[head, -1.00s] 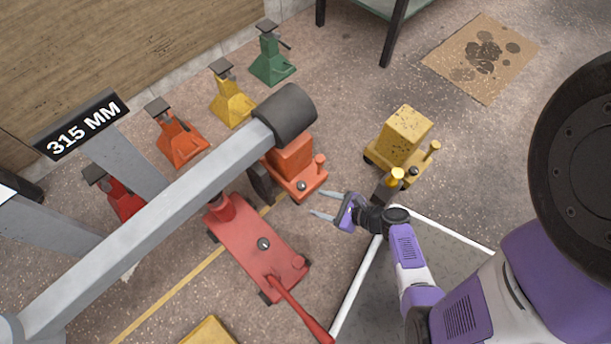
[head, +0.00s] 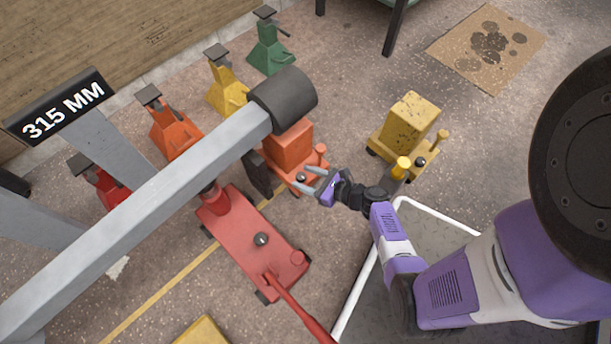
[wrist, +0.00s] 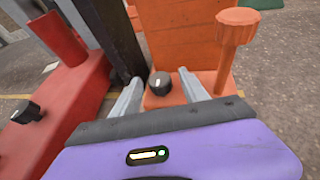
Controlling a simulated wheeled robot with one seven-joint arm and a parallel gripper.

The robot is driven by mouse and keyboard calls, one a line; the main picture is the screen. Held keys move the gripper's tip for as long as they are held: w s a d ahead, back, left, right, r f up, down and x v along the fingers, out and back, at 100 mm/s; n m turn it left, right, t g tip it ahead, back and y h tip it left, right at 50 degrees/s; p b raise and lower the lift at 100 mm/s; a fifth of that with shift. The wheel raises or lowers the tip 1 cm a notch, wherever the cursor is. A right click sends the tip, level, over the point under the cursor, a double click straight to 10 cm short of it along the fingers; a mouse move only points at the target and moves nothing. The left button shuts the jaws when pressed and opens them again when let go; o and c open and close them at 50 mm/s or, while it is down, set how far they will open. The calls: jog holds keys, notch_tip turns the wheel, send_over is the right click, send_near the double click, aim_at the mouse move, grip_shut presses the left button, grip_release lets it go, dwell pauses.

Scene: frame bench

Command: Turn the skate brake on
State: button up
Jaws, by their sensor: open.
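An orange skate (head: 288,148) with a tall block and an orange post (head: 320,152) stands on the floor at centre. Its black round knob (wrist: 160,84), with a pale mark on top, sits on the low deck in front of the block. My gripper (head: 300,178) is open over this deck. In the wrist view the two grey fingers stand on either side of the knob, with visible gaps; I cannot tell whether either touches. A yellow skate (head: 406,122) with its own dark knob (head: 420,162) stands to the right.
A red floor jack (head: 245,240) with a dark knob lies to the left. A grey beam (head: 150,215) with a dark end crosses overhead near the orange skate. Several coloured stands (head: 172,130) line the wall.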

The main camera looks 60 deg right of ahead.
grip_shut()
jog(key=shift+d+n+y, duration=0.3)
jog(key=shift+n+y, duration=0.6)
jog(key=shift+y, duration=0.2)
jog(key=shift+n+g+y, duration=0.4)
jog(key=shift+n+y, duration=1)
jog(key=shift+y, duration=0.2)
grip_release()
